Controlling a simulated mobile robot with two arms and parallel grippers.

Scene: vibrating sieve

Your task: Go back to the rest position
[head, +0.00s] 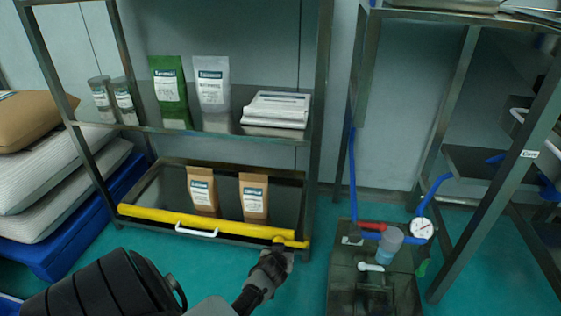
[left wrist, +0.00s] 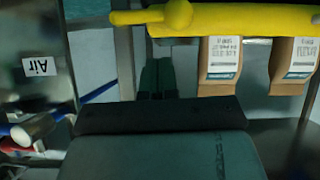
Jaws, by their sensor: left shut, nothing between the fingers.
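My left gripper (head: 284,255) is low in the head view, just below the right end of the yellow bar (head: 200,222) on the lower shelf's front. In the left wrist view its two dark fingers (left wrist: 157,75) are together with nothing between them. The yellow bar also crosses the top of that view (left wrist: 230,20), apart from the fingertips in the picture. I cannot tell whether the gripper touches the bar. My right gripper is in neither view.
Two brown bags (head: 202,190) stand on the lower shelf behind the bar. A white handle (head: 196,230) is on its front. At right stand a metal unit (head: 345,285) with a gauge (head: 420,228) and blue pipes, and another rack (head: 490,215). Sacks (head: 50,130) lie on a blue pallet (head: 60,245) at left.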

